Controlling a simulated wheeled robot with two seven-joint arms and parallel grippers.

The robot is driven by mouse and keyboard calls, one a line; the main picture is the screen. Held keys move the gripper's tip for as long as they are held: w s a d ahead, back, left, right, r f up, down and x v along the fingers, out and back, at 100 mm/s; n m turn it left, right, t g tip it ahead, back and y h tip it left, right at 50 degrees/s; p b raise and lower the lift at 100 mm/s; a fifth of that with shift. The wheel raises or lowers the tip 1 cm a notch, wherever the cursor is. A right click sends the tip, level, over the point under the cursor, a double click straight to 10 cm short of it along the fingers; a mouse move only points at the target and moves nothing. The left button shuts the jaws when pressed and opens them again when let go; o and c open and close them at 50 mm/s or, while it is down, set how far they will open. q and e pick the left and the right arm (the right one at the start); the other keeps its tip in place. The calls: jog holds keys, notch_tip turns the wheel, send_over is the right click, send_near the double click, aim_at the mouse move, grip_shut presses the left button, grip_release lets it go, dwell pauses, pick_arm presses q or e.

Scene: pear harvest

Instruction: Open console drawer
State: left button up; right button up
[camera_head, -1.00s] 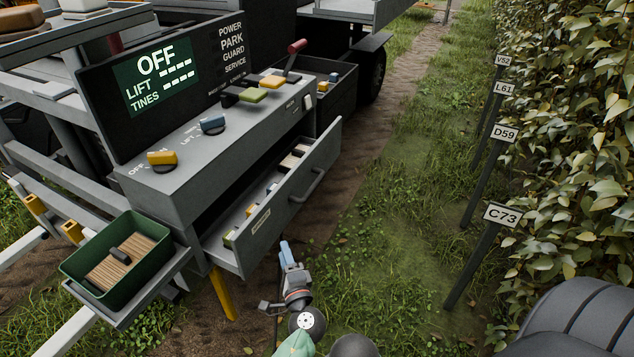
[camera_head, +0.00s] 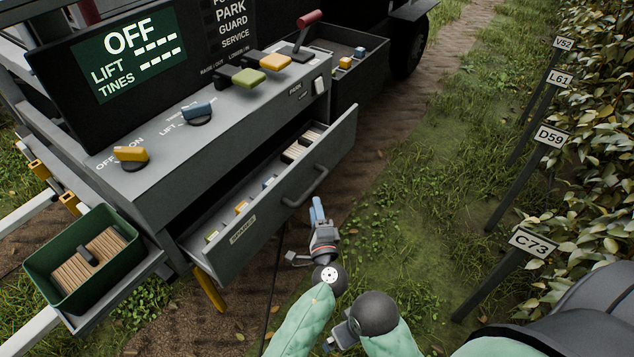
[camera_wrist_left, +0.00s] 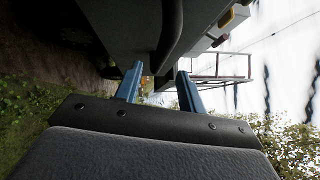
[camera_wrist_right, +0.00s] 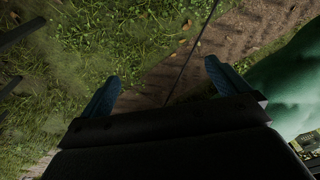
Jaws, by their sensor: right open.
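The console drawer (camera_head: 275,220) stands pulled out of the grey console (camera_head: 215,135), with small yellow, blue and pale pieces inside. Its dark bar handle (camera_head: 307,189) is on the front panel. My left gripper (camera_head: 317,205) is just outside the front panel, beside and slightly below the handle. In the left wrist view its blue fingers (camera_wrist_left: 160,72) are apart, with the dark handle (camera_wrist_left: 170,35) beyond their tips; I see no grip on it. My right gripper (camera_wrist_right: 163,78) is open and empty over grass and soil in the right wrist view.
A green tray (camera_head: 32,262) with slatted contents is at left. A second open bin (camera_head: 372,75) sits behind the console at right. Knobs and levers top the console under a screen (camera_head: 135,60) reading OFF. Signposts (camera_head: 533,241) and a hedge line the right; grass between is clear.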

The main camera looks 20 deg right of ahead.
aim_at(312, 190)
pick_arm(q)
jog(key=w, duration=0.2)
jog(key=w+p, duration=0.1)
jog(key=w, duration=0.1)
jog(key=w+d+r+p, duration=0.1)
jog(key=w, duration=0.1)
jog(key=shift+w, duration=0.6)
pick_arm(e)
notch_tip(312, 190, down, 11)
jog(key=w, duration=0.1)
jog(key=shift+w+a, duration=0.35)
jog(key=shift+f, duration=0.1)
pick_arm(q)
grip_shut()
